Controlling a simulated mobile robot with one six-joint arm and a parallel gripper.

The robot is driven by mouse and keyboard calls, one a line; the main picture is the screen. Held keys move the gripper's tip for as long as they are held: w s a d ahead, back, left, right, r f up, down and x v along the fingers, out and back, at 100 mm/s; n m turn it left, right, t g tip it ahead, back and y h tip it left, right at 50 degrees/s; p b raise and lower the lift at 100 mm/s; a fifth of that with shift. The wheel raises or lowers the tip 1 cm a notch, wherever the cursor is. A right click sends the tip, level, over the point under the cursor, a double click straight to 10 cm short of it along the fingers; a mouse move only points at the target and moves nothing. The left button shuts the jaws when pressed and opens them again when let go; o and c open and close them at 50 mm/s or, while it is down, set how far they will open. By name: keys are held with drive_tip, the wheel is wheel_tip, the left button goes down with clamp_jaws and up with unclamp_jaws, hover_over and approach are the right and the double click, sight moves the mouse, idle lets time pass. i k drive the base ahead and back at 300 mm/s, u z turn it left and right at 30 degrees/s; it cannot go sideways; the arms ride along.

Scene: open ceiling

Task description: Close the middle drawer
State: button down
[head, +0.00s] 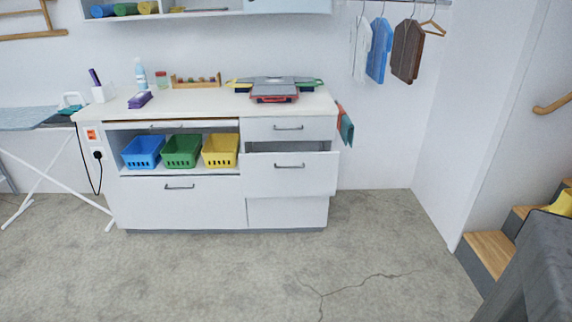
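The white cabinet (190,205) stands against the back wall. In its right column, the middle drawer (315,178) is pulled out, with a dark gap above its front. Its dark bar handle (289,166) is in the middle of the front, near the upper edge. The top drawer (258,130) above it looks shut. The lower front (287,212) below is partly hidden by the middle drawer. My gripper is not in view, and nothing is seen touching the drawer.
Blue (143,151), green (181,150) and yellow (220,150) baskets sit in the open left compartment. An ironing board (35,118) stands at left. Wooden steps (490,250) and a dark grey shape (540,275) are at right. The cracked floor (230,280) before the cabinet is clear.

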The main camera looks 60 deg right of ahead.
sight(270, 169)
drive_tip(key=z, duration=0.15)
drive_tip(key=k, duration=0.15)
drive_tip(key=u, duration=1.7)
drive_tip(key=k, duration=0.7)
drive_tip(key=z, duration=3.8)
drive_tip(key=i, duration=0.1)
drive_tip(key=u, duration=2.1)
